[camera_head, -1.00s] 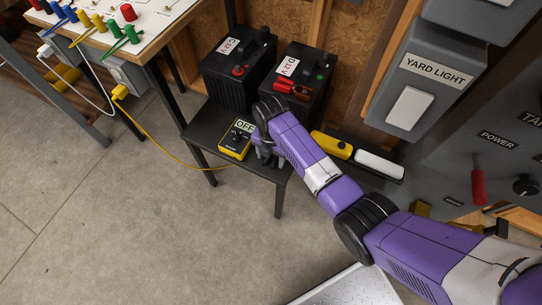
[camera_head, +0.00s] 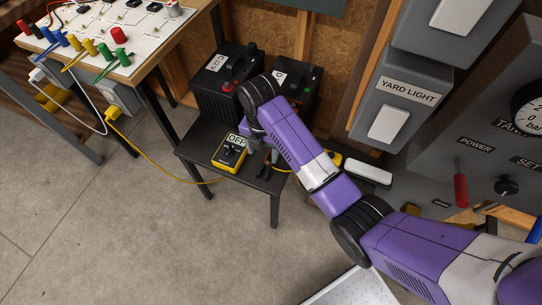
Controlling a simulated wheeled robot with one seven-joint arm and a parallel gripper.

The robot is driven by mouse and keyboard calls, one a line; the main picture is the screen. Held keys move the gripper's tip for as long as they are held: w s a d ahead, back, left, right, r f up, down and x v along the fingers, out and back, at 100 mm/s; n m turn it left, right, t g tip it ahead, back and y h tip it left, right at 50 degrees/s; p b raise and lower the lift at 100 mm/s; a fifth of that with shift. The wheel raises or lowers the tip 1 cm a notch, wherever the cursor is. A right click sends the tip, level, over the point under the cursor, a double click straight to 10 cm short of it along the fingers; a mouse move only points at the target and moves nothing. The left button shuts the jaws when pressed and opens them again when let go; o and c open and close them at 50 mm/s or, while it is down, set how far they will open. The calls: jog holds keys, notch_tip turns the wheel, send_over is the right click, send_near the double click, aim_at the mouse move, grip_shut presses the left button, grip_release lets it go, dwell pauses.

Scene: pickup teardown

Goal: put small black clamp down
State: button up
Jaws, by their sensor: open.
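A small dark clamp-like shape (camera_head: 265,169), which I take for the small black clamp, is at the front right of the low black table (camera_head: 200,147), just below my gripper. It is small and partly lost against the black tabletop. My gripper (camera_head: 262,148) points down over the table's right part, to the right of the yellow meter (camera_head: 230,153), whose display reads OFF. Its jaws are open and look empty. Whether a fingertip touches the clamp cannot be told.
Two black batteries (camera_head: 218,88) stand at the back of the table; my arm hides much of the right one. A grey YARD LIGHT box (camera_head: 408,96) is at right. The floor in front is clear.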

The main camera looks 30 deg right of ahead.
jog(key=shift+r, duration=0.1)
jog(key=s+a+f+m, duration=0.1)
jog(key=f, duration=0.1)
jog(key=s+a+f+m+t, duration=0.1)
jog(key=s+a+f+m+y, duration=0.1)
jog(key=s+a+f, duration=0.1)
jog(key=shift+f+t, duration=0.35)
jog(key=shift+t, duration=0.05)
jog(key=s+a+f+m+t, duration=0.1)
jog(key=s+a+m+t, duration=0.15)
jog(key=s+m, duration=0.35)
jog(key=s+a+m+t, duration=0.1)
jog(key=s+m+t, duration=0.25)
jog(key=s, duration=0.45)
jog(key=s+d+r+m+t, duration=0.2)
jog(key=s+r+m, duration=0.2)
jog(key=r, duration=0.4)
jog(key=s+d+r+m+t, duration=0.2)
jog(key=s+d+r+m, duration=0.1)
jog(key=s+r, duration=0.4)
jog(key=s+d+r+m+t+h, duration=0.1)
jog(key=s+r+m, duration=0.4)
jog(key=r, duration=0.5)
jog(key=shift+s+d+r+m+t, duration=0.4)
jog(key=shift+d+t, duration=0.35)
jog(key=shift+t, duration=0.35)
